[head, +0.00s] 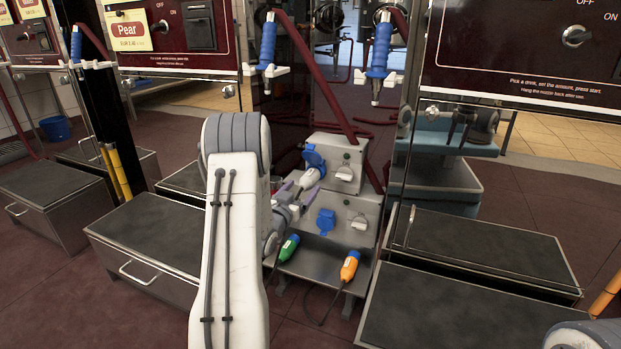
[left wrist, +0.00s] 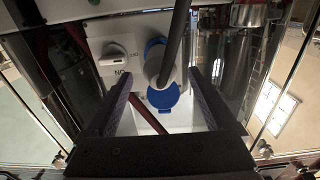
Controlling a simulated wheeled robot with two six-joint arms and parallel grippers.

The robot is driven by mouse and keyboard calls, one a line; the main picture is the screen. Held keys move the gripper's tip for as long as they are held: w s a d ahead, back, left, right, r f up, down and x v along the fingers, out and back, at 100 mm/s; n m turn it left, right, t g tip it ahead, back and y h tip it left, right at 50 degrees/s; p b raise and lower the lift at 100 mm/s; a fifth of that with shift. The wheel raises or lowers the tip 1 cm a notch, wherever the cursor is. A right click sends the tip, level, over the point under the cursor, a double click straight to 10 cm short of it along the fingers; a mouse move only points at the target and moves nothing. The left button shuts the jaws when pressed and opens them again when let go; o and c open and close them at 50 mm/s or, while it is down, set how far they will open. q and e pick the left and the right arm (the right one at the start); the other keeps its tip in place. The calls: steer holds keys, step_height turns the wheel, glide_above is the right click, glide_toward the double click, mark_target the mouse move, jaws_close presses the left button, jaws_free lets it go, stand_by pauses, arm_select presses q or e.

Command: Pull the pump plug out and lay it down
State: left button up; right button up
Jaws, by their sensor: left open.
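The grey-white pump plug (head: 308,179) sits in the upper blue socket (head: 314,157) of a grey socket box. In the left wrist view the plug (left wrist: 158,72) shows between my fingers, with its dark cable running up and the blue socket lid (left wrist: 163,97) below it. My left gripper (head: 296,190) is open at the plug, one finger on each side of it; it also shows in the left wrist view (left wrist: 160,92). I cannot tell whether the fingers touch the plug. My left arm hides part of the box's left side. My right gripper is not in view.
A lower blue socket (head: 326,221) is closed. A green plug (head: 289,247) and an orange plug (head: 350,265) lie on the metal shelf (head: 318,262) below, with free room between them. A white rotary switch (left wrist: 118,57) is beside the upper socket. Dark-topped step boxes (head: 470,310) flank the shelf.

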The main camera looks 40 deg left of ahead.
arm_select(q)
steer(key=shift+x, duration=1.3)
jaws_close()
steer(key=shift+v, duration=3.05)
